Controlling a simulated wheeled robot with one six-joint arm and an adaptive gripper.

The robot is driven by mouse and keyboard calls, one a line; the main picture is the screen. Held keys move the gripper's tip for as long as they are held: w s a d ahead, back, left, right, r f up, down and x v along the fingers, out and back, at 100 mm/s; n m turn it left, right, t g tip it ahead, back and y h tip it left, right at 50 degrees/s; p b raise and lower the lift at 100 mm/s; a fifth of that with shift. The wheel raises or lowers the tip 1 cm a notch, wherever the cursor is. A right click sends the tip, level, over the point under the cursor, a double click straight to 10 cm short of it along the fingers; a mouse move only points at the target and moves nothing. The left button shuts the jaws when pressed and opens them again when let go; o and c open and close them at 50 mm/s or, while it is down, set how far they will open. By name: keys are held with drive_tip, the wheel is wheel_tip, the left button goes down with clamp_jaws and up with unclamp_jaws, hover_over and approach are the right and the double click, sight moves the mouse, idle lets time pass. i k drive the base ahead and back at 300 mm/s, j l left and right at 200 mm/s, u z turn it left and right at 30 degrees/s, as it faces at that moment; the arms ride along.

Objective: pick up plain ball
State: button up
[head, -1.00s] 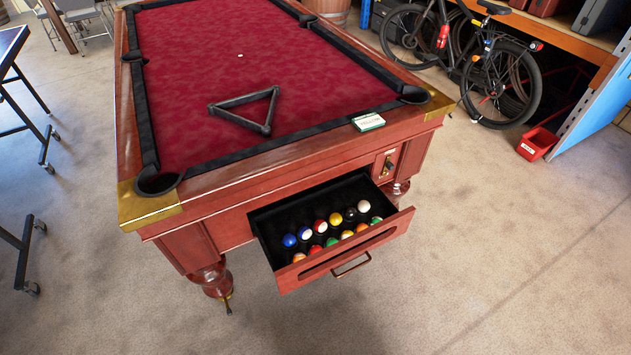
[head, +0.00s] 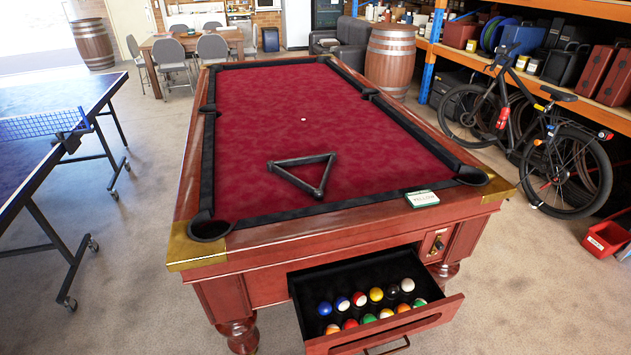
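An open drawer (head: 436,316) sticks out of the near end of the pool table (head: 380,130). Several pool balls lie in it in two rows. A plain white ball (head: 407,285) is at the right end of the back row, with a black ball (head: 393,291) to its left. Other balls there are blue, red, yellow, orange and green, some with white on them. A tiny white spot (head: 304,120) shows on the red cloth; I cannot tell what it is. My gripper is not in view.
A black triangle rack (head: 315,188) and a small box (head: 422,198) lie on the table. A table tennis table (head: 40,150) stands left. A bicycle (head: 530,130), a red bin (head: 606,238) and shelving are right. Floor is clear around the drawer.

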sight(376, 294)
drive_tip(key=i+j+z, duration=0.15)
drive_tip(key=i+j, duration=1)
drive_tip(key=k+j, duration=0.1)
